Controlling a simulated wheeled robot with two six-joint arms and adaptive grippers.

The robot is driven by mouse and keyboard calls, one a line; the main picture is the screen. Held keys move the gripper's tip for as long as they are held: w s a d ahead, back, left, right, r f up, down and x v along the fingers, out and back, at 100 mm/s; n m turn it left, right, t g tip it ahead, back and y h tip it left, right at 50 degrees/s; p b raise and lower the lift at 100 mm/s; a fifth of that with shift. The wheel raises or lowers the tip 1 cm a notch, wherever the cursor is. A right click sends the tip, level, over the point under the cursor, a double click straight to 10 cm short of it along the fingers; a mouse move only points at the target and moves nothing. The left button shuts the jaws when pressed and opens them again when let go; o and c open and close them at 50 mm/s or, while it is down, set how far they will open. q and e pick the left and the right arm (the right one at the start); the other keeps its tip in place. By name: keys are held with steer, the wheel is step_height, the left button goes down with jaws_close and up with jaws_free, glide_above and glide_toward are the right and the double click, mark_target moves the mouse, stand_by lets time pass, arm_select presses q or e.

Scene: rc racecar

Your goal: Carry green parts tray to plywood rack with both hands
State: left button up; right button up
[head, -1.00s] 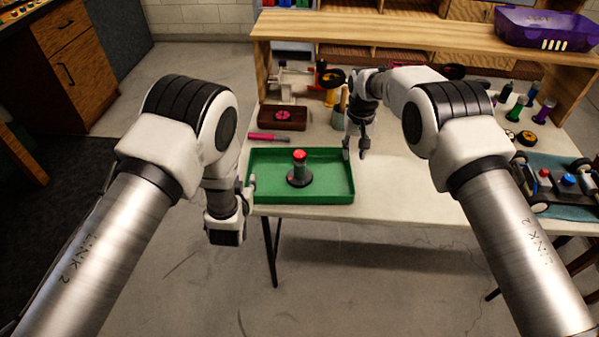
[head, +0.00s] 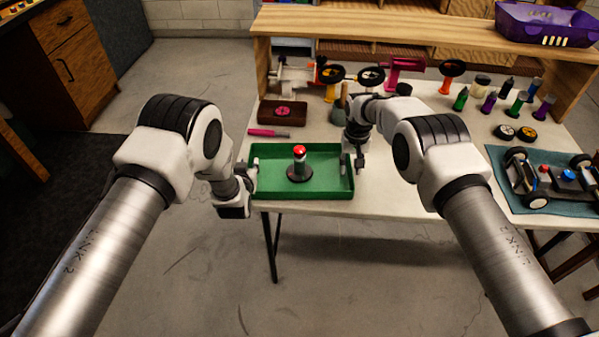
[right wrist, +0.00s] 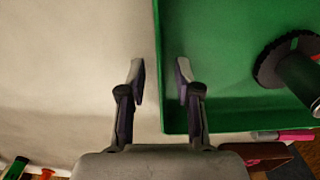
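The green parts tray (head: 322,190) lies flat near the table's front edge. A dark cylinder with a red top and round base (head: 299,166) stands in it. My right gripper (head: 352,162) is open at the tray's right wall, one finger inside and one outside, with gaps to the wall in the right wrist view (right wrist: 160,82). My left gripper (head: 249,168) is at the tray's left wall, one fingertip inside and the other outside, apparently open. The plywood rack (head: 400,32) stands across the back of the table.
A pink-handled tool (head: 268,133) and a brown tray (head: 283,112) lie behind the green tray. Wheels, bottles and an RC car chassis (head: 548,182) occupy the right side. A purple basket (head: 545,25) sits on the rack's top right.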

arm_select(q)
jaws_close()
arm_select(e)
jaws_close()
arm_select(q)
steer(key=shift+r, duration=0.1)
arm_select(e)
steer(key=shift+r, duration=0.1)
